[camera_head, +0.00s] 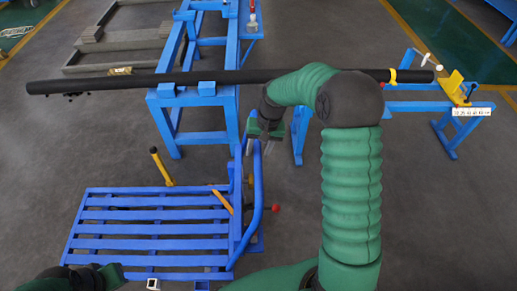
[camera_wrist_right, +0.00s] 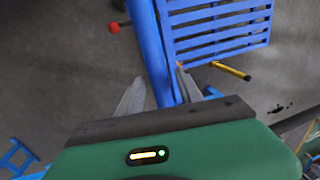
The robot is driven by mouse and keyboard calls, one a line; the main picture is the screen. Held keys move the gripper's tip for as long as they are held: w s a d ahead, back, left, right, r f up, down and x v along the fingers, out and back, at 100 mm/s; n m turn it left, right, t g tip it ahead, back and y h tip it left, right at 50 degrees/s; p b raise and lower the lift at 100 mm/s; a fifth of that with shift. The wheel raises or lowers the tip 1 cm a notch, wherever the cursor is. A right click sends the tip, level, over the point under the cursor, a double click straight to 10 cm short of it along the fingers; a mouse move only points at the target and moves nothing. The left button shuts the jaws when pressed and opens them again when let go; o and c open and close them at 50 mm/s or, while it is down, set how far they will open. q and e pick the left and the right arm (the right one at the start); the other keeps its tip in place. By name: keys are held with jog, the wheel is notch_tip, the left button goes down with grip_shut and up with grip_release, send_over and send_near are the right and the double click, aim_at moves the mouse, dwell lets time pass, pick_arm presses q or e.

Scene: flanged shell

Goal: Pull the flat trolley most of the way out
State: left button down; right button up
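The flat trolley (camera_head: 150,228) is a low blue slatted platform in the lower left of the head view. Its blue tubular handle (camera_head: 257,190) rises at its right end. My right gripper (camera_head: 252,150) is at the upper end of this handle. In the right wrist view the right gripper (camera_wrist_right: 158,82) has its two fingers apart, with the blue handle tube (camera_wrist_right: 150,45) running between them. The fingers do not appear closed on the tube. The slatted platform (camera_wrist_right: 215,30) shows beyond. My left gripper (camera_head: 112,274) is low at the left, near the trolley's front edge; its fingers are unclear.
A long black pipe (camera_head: 180,79) lies across a blue stand (camera_head: 195,97) behind the trolley and a blue support (camera_head: 440,105) at right. A yellow post (camera_head: 161,166) and a red knob (camera_head: 276,208) are close to the trolley. Grey floor is open left of the trolley.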

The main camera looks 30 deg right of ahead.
jog(key=shift+d, duration=0.15)
jog(key=c, duration=0.5)
grip_shut()
dwell(0.5)
